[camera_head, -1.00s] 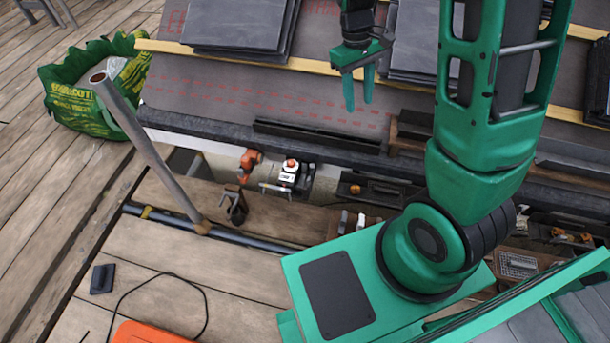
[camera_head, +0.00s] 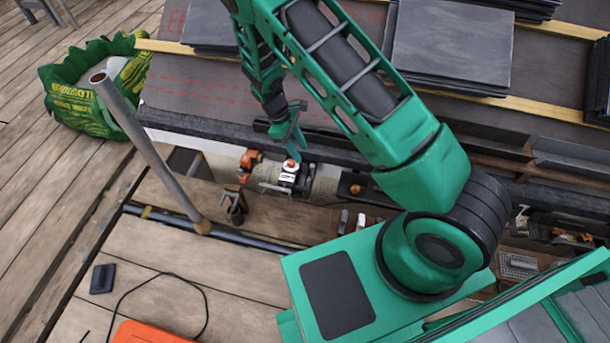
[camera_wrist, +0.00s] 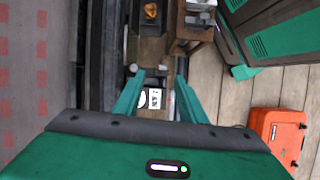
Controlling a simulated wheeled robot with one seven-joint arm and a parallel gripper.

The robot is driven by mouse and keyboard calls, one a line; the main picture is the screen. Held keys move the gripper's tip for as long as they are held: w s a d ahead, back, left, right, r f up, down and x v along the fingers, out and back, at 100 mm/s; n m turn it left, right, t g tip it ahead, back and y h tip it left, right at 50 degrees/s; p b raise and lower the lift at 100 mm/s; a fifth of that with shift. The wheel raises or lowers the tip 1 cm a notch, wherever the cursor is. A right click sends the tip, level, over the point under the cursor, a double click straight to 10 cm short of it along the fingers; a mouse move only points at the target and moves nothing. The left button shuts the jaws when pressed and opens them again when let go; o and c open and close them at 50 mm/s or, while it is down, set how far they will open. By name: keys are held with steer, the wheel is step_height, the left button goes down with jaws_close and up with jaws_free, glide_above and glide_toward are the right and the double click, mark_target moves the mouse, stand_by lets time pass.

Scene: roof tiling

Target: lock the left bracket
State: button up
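In the head view, a small white device with an orange top (camera_head: 289,168) sits at the roof's lower edge. An orange bracket-like part (camera_head: 249,162) is just left of it, and another dark fitting with an orange knob (camera_head: 355,189) is to the right. I cannot tell for certain which is the left bracket. My gripper (camera_head: 296,146) points down just above the white device. In the wrist view my gripper (camera_wrist: 158,97) has its fingers apart, with the white label (camera_wrist: 154,99) showing between them. Whether they touch the device is unclear.
Dark slate stacks (camera_head: 452,45) lie on the roof above. A grey pole (camera_head: 150,155) slants up on the left, near a green bag (camera_head: 75,100). A dark hook-like part (camera_head: 237,207) is below the orange bracket. An orange case (camera_wrist: 276,136) lies on the planks.

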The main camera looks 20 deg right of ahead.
mark_target(309, 178)
steer(key=shift+n, duration=0.4)
steer(key=x, duration=0.4)
steer(key=a+x, duration=0.1)
steer(key=x, duration=0.4)
steer(key=a+x, duration=0.1)
steer(key=x, duration=0.3)
steer(key=shift+w+f, duration=0.15)
steer(key=shift+f, duration=0.45)
